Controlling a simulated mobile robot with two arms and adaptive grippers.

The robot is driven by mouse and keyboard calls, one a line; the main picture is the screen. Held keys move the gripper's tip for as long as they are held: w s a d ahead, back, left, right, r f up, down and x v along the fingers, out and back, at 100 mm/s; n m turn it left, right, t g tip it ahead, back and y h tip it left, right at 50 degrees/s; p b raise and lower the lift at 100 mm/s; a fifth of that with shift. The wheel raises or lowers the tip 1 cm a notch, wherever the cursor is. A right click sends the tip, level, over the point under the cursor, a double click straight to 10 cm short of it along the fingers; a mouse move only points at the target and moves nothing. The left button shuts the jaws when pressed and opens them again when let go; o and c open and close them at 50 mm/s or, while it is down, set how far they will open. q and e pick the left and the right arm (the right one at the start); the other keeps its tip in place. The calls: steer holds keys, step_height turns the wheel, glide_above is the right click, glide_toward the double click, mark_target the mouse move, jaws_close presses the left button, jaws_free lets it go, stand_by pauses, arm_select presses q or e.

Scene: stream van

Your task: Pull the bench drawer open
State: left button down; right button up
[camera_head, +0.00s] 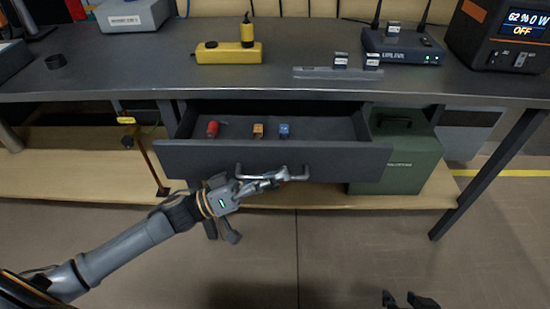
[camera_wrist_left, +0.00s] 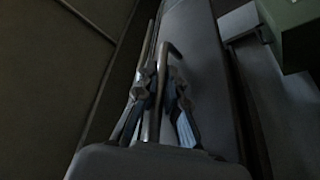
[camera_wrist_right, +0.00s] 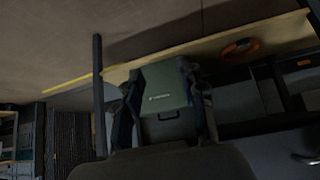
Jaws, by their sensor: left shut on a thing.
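The bench drawer (camera_head: 340,158) is pulled out from under the dark bench top, with its inside showing. Its front carries a bar handle (camera_head: 297,177). Inside lie a red item (camera_head: 212,129), an orange item (camera_head: 258,131) and a blue item (camera_head: 284,130). My left gripper (camera_head: 278,176) is at the handle and shut on it. In the left wrist view the handle (camera_wrist_left: 157,100) passes between the fingers, against the drawer front (camera_wrist_left: 195,60). My right gripper (camera_head: 405,300) shows only at the bottom edge. In the right wrist view its fingers (camera_wrist_right: 165,115) are apart with nothing between them.
On the bench top (camera_head: 150,78) stand a yellow power strip (camera_head: 228,53), a router (camera_head: 402,48) and a power station (camera_head: 500,38). A green case (camera_head: 405,160) stands on the lower shelf, right of the drawer. The floor (camera_head: 330,250) in front is clear.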

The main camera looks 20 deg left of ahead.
steer(key=s+d+g+h+p, duration=0.1)
steer(key=s+d+g+p, duration=0.2)
steer(key=s, duration=0.5)
arm_select(q)
steer(key=s+d+p, duration=0.4)
steer(key=s, duration=0.9)
steer(key=shift+s, duration=0.4)
arm_select(e)
step_height(320, 180, down, 16)
steer(key=w+a+g, duration=0.1)
steer(key=g, duration=0.1)
arm_select(q)
steer(key=shift+f, duration=0.1)
steer(key=c, duration=1.7)
jaws_free()
steer(key=shift+a, duration=0.1)
